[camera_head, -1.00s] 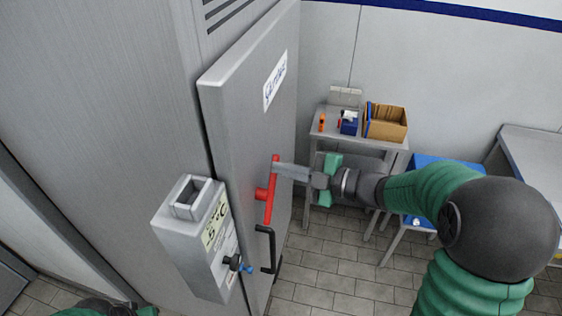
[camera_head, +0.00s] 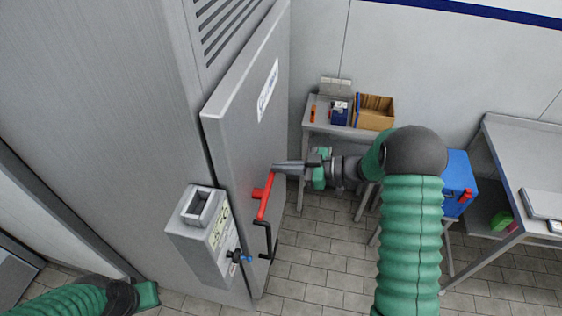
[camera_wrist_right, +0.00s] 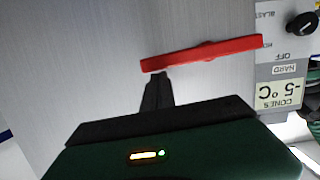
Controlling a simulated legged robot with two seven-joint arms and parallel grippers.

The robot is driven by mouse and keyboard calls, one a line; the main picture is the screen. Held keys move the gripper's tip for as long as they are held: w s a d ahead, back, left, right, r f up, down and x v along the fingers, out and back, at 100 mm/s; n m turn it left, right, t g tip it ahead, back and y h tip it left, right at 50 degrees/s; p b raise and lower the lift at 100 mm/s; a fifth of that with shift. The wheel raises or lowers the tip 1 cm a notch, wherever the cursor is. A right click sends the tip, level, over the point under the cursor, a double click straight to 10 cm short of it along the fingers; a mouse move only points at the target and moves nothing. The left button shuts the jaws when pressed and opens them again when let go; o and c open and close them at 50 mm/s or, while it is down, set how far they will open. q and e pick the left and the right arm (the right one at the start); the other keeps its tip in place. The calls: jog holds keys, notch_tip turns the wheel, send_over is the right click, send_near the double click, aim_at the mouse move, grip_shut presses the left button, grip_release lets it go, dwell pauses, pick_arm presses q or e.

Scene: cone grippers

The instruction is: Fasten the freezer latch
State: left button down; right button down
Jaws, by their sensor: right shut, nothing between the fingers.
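The freezer door (camera_head: 237,150) is a tall grey panel that stands slightly proud of the cabinet. The red latch handle (camera_head: 265,197) is on the door near its left edge, tilted from upright. It also shows in the right wrist view as a red bar (camera_wrist_right: 200,53). My right gripper (camera_head: 276,167) is shut and empty, its fingertips close by the latch's upper end. In the right wrist view the fingertips (camera_wrist_right: 157,76) are just beside one end of the bar; I cannot tell if they touch. My left arm shows at lower left, but its fingers are not visible.
A black door handle (camera_head: 270,240) sits below the latch. A grey control box (camera_head: 205,240) juts out beside the door edge. Behind stand a small table with a cardboard box (camera_head: 373,112), a blue cooler (camera_head: 458,183) and a steel bench (camera_head: 520,160).

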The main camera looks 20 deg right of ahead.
jog(key=shift+w+d+f, duration=0.1)
jog(key=shift+f, duration=0.45)
